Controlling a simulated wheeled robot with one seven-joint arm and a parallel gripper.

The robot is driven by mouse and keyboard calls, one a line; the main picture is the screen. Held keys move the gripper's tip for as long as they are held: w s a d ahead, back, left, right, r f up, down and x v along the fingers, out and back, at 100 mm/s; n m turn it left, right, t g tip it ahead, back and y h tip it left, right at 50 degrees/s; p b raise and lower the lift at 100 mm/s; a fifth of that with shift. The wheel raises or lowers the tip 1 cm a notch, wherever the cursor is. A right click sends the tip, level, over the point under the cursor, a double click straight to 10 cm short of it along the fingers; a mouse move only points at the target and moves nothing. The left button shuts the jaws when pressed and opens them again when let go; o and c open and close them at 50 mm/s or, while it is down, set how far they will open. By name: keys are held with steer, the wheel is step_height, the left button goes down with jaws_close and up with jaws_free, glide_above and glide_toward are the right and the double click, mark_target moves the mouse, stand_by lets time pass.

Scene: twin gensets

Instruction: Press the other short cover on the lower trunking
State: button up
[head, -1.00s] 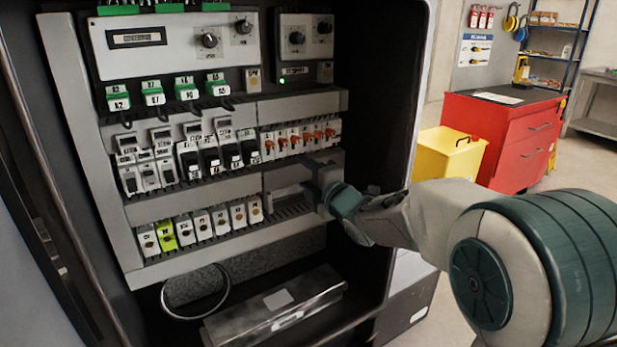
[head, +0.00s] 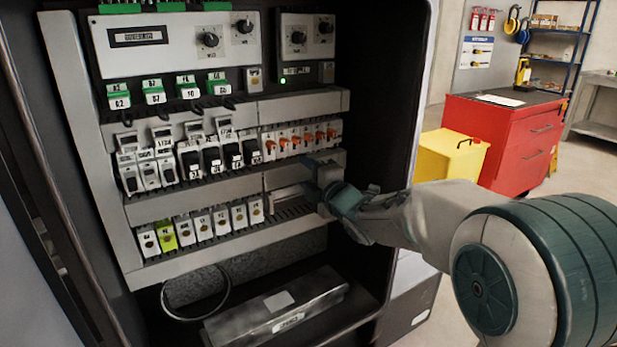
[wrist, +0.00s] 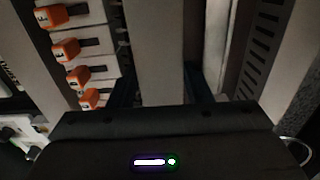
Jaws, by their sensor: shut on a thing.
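The lower trunking (head: 190,204) runs across the panel between the breaker row and the bottom row of modules. The short grey cover (head: 292,174) lies along its right-hand part, in line with the longer cover to its left. My gripper (head: 318,174) is at the right part of this short cover. In the wrist view my fingers (wrist: 160,88) stand on either side of the grey cover (wrist: 155,45), shut on it. I cannot tell whether the cover is fully seated.
Breakers with orange levers (head: 300,139) sit close above the cover. A pale strip (head: 289,193) and dark slots lie below it. The cabinet's right wall is close to my wrist. A metal box (head: 275,307) lies on the cabinet floor.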

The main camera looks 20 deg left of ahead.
stand_by(0.6)
steer(key=o, duration=1.3)
steer(key=shift+a+r, duration=0.1)
